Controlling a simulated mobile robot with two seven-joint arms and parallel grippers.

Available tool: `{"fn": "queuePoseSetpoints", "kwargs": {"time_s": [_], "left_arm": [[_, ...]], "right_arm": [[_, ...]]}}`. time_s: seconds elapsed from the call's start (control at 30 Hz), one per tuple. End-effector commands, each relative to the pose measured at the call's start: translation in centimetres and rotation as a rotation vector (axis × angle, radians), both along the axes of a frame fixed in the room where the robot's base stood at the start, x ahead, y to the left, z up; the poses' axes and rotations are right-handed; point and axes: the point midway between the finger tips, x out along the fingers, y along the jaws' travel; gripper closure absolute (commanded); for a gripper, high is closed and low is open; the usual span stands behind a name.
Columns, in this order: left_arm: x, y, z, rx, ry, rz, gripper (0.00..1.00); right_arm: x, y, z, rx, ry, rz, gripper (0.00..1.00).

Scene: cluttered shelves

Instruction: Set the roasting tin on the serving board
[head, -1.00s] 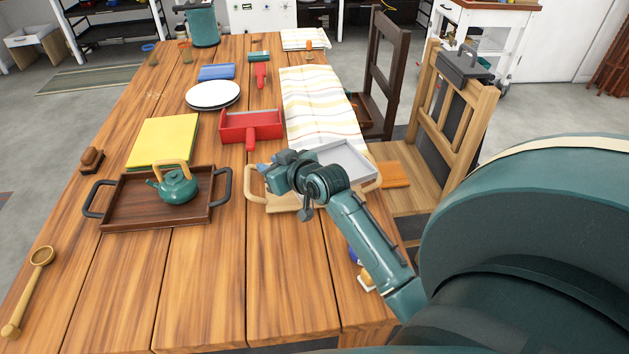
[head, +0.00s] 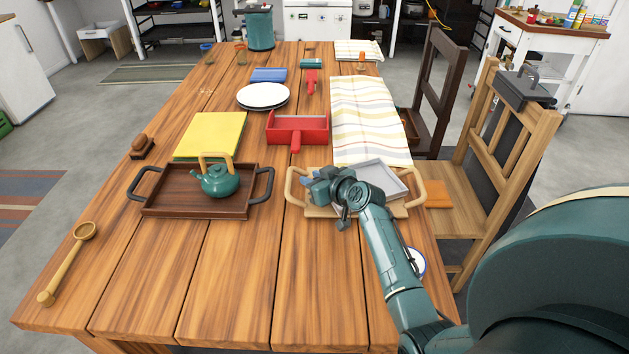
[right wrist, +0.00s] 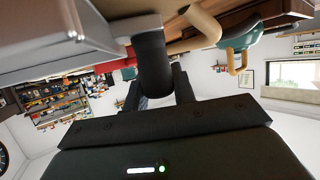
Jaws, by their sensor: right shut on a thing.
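The roasting tin (head: 382,177) is a shallow grey metal tin in the head view. It sits over the right part of the serving board (head: 322,212), a pale wooden board with a looped handle at each end. I cannot tell whether the tin's underside touches the board. My right gripper (head: 322,187) is shut on the tin's dark handle at its left side, low over the board. The right wrist view shows the grey tin (right wrist: 75,35) at upper left and the dark handle (right wrist: 152,65) between the fingers. My wrist hides part of the board and tin. My left gripper is out of view.
A brown tray (head: 170,204) with a green teapot (head: 219,181) stands left of the board. A red pan (head: 298,129) and a striped cloth (head: 369,120) lie behind it. A wooden chair (head: 470,200) stands at the right. The table's front middle is clear.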

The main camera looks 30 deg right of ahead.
Motion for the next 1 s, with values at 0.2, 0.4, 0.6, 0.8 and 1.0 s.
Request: {"fn": "queuePoseSetpoints", "kwargs": {"time_s": [0.2,0.4,0.6,0.8,1.0], "left_arm": [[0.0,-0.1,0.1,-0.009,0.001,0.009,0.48],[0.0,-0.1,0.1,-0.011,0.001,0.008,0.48],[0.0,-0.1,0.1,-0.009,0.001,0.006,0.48],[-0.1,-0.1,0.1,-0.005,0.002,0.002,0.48],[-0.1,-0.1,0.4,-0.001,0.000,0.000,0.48]], "right_arm": [[0.0,0.0,-0.1,-0.002,-0.002,0.000,1.00],[0.0,0.0,-0.2,-0.001,-0.001,0.000,0.64],[0.0,0.0,-0.2,-0.001,-0.001,0.000,0.52],[-0.1,0.0,-0.1,-0.001,-0.001,-0.001,0.52],[-1.9,-0.3,0.6,-0.004,0.000,-0.001,0.52]]}}
